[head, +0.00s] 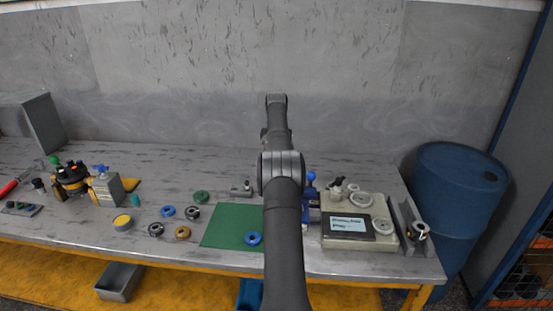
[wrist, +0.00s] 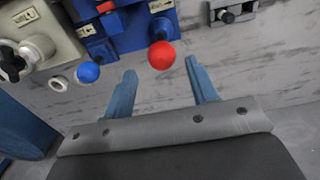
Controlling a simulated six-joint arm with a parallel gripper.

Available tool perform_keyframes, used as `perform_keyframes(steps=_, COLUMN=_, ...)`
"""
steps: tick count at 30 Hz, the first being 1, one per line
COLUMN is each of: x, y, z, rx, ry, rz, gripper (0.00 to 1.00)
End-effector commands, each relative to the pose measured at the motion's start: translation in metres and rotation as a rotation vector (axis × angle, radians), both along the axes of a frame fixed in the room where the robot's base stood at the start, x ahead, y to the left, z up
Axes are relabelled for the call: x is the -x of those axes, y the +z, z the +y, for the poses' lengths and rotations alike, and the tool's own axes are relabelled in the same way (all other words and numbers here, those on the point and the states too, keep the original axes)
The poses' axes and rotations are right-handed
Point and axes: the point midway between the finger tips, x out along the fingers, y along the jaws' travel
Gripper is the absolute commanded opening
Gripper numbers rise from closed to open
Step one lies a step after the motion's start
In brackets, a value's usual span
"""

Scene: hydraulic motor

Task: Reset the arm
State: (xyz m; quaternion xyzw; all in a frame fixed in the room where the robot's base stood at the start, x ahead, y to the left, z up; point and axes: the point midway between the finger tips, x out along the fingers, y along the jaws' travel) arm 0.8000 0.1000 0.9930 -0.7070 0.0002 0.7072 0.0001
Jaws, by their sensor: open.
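In the wrist view my gripper (wrist: 161,80) has its two blue fingers spread apart, with nothing between them but bare grey bench behind. A red ball knob (wrist: 162,55) shows just beyond the fingertips, and a blue ball knob (wrist: 88,72) shows to the left of the left finger. Both belong to a blue fixture (wrist: 128,30) at the top of that view. In the head view my arm (head: 285,230) rises through the middle of the picture and covers part of the bench. My gripper's fingers cannot be made out there.
A green mat (head: 222,225) lies on the bench left of my arm, with several rings around it. A pale fixture box (head: 345,240) and a grey rail (head: 408,222) stand on the right. A black and yellow assembly (head: 72,178) stands at left. A blue barrel (head: 455,195) stands beyond the bench.

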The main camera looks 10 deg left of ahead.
Motion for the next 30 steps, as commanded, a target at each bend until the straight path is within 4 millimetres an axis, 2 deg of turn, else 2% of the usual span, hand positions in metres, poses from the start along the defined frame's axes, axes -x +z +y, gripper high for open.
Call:
perform_keyframes(steps=7, x=0.000, y=-0.006, z=0.000, rx=0.000, ry=0.000, rz=0.001, gripper=0.53)
perform_keyframes(steps=15, x=0.000, y=-0.042, z=0.000, rx=0.000, ry=0.000, rz=0.003, gripper=0.53)
perform_keyframes(steps=21, x=0.000, y=-0.060, z=0.000, rx=0.000, ry=0.000, rz=0.000, gripper=0.53)
perform_keyframes(steps=30, x=0.000, y=-0.061, z=0.003, rx=0.000, ry=0.000, rz=0.000, gripper=0.53)
